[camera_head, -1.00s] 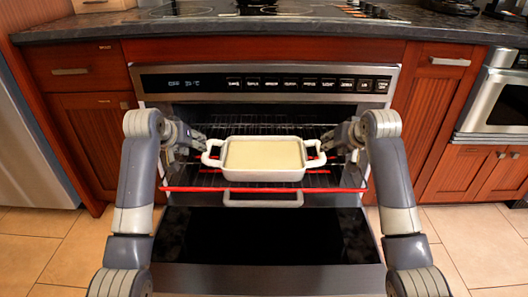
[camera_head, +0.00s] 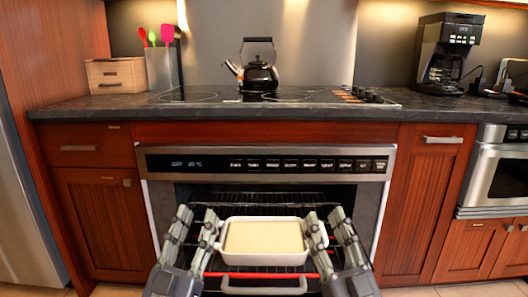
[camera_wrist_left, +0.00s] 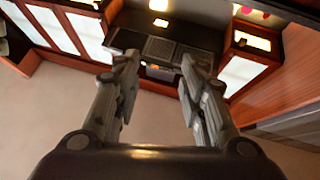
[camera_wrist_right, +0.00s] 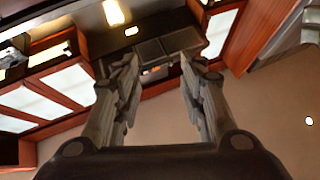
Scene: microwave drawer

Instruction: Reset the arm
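A white baking dish (camera_head: 264,260) with pale yellow contents sits level on the oven rack (camera_head: 240,272) in the open oven (camera_head: 265,165). My left gripper (camera_head: 198,214) is raised in front of the dish's left side, fingers pointing up. It is open and empty, as the left wrist view (camera_wrist_left: 158,62) also shows. My right gripper (camera_head: 325,215) is raised the same way in front of the dish's right side. It is open and empty in the right wrist view (camera_wrist_right: 158,62). Both grippers hide the dish's handles.
The rack is drawn out, with a red front edge and a metal oven-door handle (camera_head: 264,290) below. Above are the cooktop with a kettle (camera_head: 260,75), a utensil holder (camera_head: 161,70), a wooden box (camera_head: 117,75) and a coffee maker (camera_head: 447,52).

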